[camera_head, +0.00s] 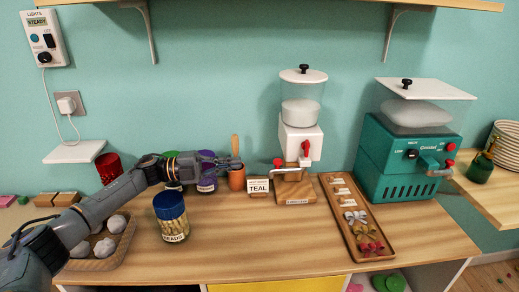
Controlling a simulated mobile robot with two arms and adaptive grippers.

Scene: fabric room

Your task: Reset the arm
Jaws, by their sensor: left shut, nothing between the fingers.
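My left arm (92,208) comes in from the lower left and reaches right across the wooden counter (290,255). It passes above a tray of white lumps. My left gripper (236,164) is at the arm's end, in front of the terracotta cup (237,179) and beside the purple-lidded jar (207,183). It is shut and holds nothing. Whether it touches the cup cannot be told. My right arm and gripper are not in view.
A blue-lidded jar of beads (172,218) stands before the arm, with a red tumbler (109,167) behind it. Right are a TEAL card (258,186), a white dispenser (300,135), a wooden tray (333,205) and a teal machine (405,155). The counter's front middle is clear.

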